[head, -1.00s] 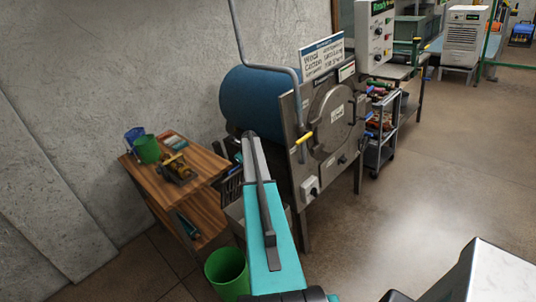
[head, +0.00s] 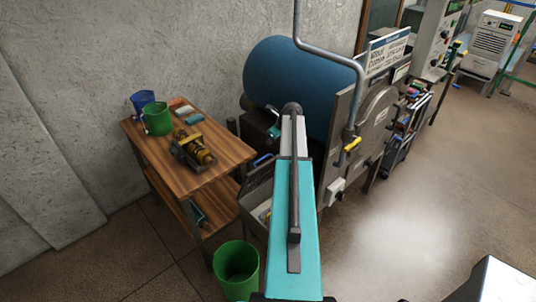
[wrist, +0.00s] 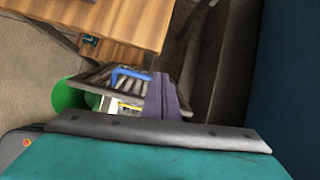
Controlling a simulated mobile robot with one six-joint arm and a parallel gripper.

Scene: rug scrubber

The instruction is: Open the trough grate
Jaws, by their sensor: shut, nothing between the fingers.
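The trough grate (head: 258,184) is a dark slatted panel at the trough between the wooden cart and the blue drum. Its blue handle (head: 262,160) is at the upper edge. In the wrist view the slats (wrist: 98,76) and blue handle (wrist: 130,73) are just left of my gripper (wrist: 166,84). The grate looks tilted there, with white and yellow items below its edge; its exact angle is unclear. In the head view my gripper (head: 274,131) is partly hidden behind my forearm, near the drum and above the grate. It is shut and holds nothing.
A wooden cart (head: 225,150) with buckets and a brass-coloured device stands left of the trough. A green bucket (head: 236,268) is on the floor in front. The blue drum (head: 300,80) and grey machine panel (head: 340,120) close off the right. Open floor (head: 430,200) lies further right.

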